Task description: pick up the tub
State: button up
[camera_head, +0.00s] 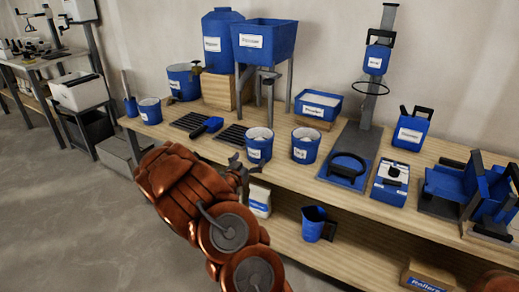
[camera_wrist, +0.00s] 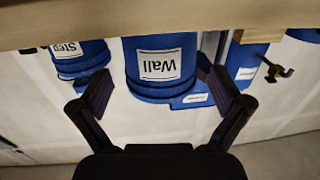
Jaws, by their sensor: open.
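A blue tub (camera_head: 259,146) with a white label and pale contents stands upright at the front edge of the bench. In the wrist view, which is upside down, a blue tub labelled "Wall" (camera_wrist: 160,88) sits between my two fingers, and appears to be the same one. My gripper (camera_head: 240,168) is open and empty, just in front and to the left of the tub; it also shows in the wrist view (camera_wrist: 163,92). I cannot tell any contact. A similar blue tub (camera_head: 305,146) stands to the right; its label is partly cut off in the wrist view (camera_wrist: 78,60).
The wooden bench (camera_head: 340,187) holds black grates (camera_head: 190,121), a blue hopper (camera_head: 264,41) on a stand, and a blue tray (camera_head: 319,104). A blue jug (camera_head: 313,223) stands on the lower shelf. Open floor (camera_head: 75,220) lies to the left.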

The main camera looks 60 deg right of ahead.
aim_at(253, 146)
jog(key=shift+w+d, duration=0.15)
jog(key=shift+d, duration=0.9)
jog(key=shift+w+d, duration=0.1)
jog(key=shift+d, duration=0.95)
jog(key=shift+c, duration=0.2)
jog(key=c, duration=1.6)
jog(key=shift+c, duration=0.2)
notch_tip(253, 146, up, 3)
jog(key=shift+r, duration=0.2)
jog(key=shift+a+r, duration=0.25)
jog(key=shift+a, duration=0.05)
jog(key=s+a+r+p, duration=0.1)
jog(key=s+a, duration=0.1)
jog(key=a, duration=1.3)
jog(key=shift+a, duration=0.15)
jog(key=shift+s, duration=0.1)
